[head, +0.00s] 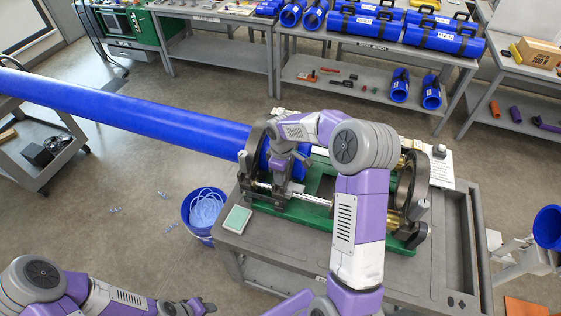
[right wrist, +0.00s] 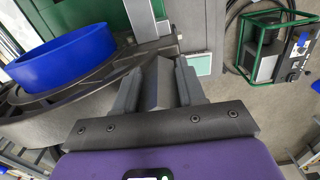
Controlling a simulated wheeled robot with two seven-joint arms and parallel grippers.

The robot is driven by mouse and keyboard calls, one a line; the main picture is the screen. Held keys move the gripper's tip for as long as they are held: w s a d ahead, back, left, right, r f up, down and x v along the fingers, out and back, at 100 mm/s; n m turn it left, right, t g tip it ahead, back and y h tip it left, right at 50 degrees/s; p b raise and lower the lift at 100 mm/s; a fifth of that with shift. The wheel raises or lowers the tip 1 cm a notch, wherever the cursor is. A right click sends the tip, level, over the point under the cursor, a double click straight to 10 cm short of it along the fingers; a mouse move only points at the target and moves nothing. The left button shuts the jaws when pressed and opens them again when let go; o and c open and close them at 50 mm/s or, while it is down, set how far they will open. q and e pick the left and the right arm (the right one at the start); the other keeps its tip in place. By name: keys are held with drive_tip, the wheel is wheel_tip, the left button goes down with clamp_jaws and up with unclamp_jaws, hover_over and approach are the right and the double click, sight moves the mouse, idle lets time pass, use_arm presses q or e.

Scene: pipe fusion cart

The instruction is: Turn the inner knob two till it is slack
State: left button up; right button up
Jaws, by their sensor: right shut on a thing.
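The fusion cart's green machine frame (head: 325,212) carries grey clamp rings. The left clamp ring (head: 252,150) is around the end of the long blue pipe. My right gripper (head: 281,186) reaches down just right of that ring and is shut on a grey knob (head: 281,201), mostly hidden by the jaws. In the right wrist view, a dark grey piece (right wrist: 160,86) sits between the two fingers, beside the clamp ring (right wrist: 70,92) and a blue pipe end (right wrist: 65,58). The knob's thread is not visible. My left gripper (head: 198,305) is low at the bottom, away from the cart; its jaws are unclear.
The long blue pipe (head: 130,108) runs off to the left. A pale green pad (head: 237,218) lies on the cart's left corner. A blue bucket (head: 203,212) with coiled tubing stands beside the cart.

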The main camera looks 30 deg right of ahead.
drive_tip(key=shift+n, duration=0.3)
drive_tip(key=shift+r+n+p, duration=0.1)
drive_tip(key=shift+n+p, duration=0.35)
drive_tip(key=shift+n, duration=1.05)
drive_tip(key=shift+w+n, duration=0.1)
drive_tip(key=shift+n, duration=0.3)
drive_tip(key=shift+o, duration=0.2)
drive_tip(key=shift+n, duration=1)
